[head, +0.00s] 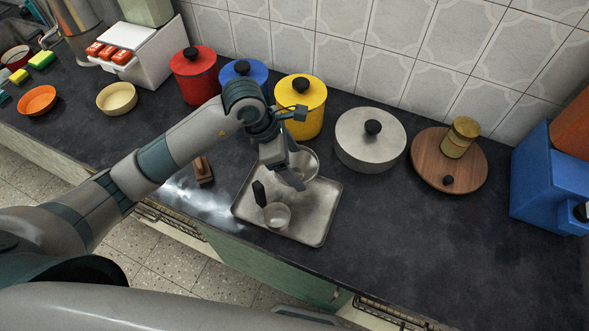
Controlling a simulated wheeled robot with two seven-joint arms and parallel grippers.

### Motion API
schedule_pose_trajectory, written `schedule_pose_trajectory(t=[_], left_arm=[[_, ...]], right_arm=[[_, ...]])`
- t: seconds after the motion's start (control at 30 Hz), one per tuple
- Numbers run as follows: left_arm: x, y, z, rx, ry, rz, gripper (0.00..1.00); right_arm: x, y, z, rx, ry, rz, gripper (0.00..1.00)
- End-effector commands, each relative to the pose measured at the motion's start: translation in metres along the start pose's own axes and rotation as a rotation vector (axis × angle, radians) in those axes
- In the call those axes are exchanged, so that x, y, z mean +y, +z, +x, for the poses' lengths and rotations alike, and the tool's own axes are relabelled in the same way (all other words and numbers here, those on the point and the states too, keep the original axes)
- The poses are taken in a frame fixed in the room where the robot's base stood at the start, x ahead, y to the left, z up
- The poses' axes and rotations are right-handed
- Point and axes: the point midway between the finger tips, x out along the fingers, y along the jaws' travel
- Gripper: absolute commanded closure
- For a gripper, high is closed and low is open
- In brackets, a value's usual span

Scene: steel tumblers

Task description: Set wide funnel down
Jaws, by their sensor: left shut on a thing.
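My left gripper (293,181) reaches down over the back part of a steel tray (318,225). It is shut on a round, shiny steel piece that looks like the wide funnel (308,163). The gripper covers part of the funnel, and its lower end is hidden, so I cannot tell whether it touches the tray. A small steel cup (277,216) stands on the tray in front of the gripper, with a dark upright handle-like piece (259,193) beside it. My right gripper is not in view.
Red (195,76), blue (243,72) and yellow (303,103) lidded pots line the wall. A steel lidded pot (369,140) and a round wooden board (447,166) stand to the right. A brown block (203,170) lies left of the tray. The front right counter is clear.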

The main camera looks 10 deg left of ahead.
Motion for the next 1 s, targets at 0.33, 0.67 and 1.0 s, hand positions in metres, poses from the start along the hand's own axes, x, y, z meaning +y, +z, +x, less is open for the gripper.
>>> schedule_pose_trajectory(t=[0.33, 0.67, 1.0], left_arm=[[-0.001, -0.013, 0.031, 0.001, -0.002, -0.002, 0.47], [0.0, -0.014, 0.034, 0.0, 0.0, 0.0, 0.47], [-0.001, -0.015, 0.035, 0.0, -0.001, -0.001, 0.06]], right_arm=[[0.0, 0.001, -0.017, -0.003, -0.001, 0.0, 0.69], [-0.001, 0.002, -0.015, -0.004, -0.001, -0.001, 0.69], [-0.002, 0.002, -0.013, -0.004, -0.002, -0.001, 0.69]])
